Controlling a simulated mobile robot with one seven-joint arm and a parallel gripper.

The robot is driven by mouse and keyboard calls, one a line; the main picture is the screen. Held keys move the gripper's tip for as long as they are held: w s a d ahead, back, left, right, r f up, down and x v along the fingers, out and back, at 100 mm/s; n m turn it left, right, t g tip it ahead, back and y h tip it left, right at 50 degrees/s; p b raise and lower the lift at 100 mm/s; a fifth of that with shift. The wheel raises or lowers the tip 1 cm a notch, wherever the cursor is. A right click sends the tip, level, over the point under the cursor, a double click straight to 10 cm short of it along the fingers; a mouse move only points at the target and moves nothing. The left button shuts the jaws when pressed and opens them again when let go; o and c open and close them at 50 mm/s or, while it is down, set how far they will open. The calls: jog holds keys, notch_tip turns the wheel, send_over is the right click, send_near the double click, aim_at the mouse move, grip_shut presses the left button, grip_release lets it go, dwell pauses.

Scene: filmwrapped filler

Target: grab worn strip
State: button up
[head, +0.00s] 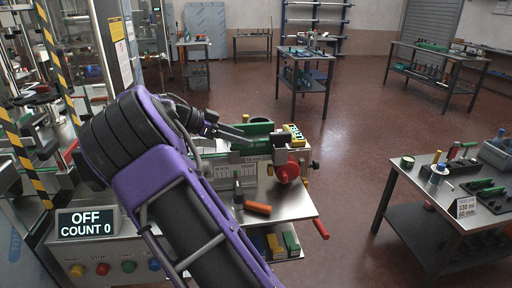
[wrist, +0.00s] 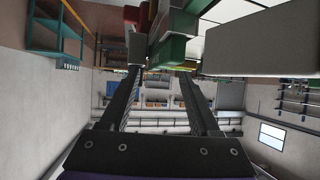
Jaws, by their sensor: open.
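My gripper (head: 240,134) is at the upper part of the machine on the steel bench, close to a green block (head: 262,128). In the wrist view my gripper (wrist: 160,70) shows two long dark fingers spread apart, with nothing held between them. A green block (wrist: 168,52) and a red piece (wrist: 155,12) lie at or just beyond the fingertips; I cannot tell whether they touch. I cannot pick out the worn strip with certainty. A yellow piece with dark marks (head: 293,133) sits at the machine's top right.
A red round knob (head: 287,173) is on the machine's front. An orange-handled tool (head: 258,209) lies on the bench (head: 300,208). A display reading OFF, COUNT 0 (head: 87,223) stands at left. A side table (head: 405,185) with tools is at right; the floor between is clear.

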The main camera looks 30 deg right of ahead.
aim_at(253, 140)
jog(key=x, duration=0.4)
jog(key=shift+d+f, duration=0.15)
jog(key=shift+d, duration=0.15)
jog(key=shift+c, duration=0.3)
grip_shut()
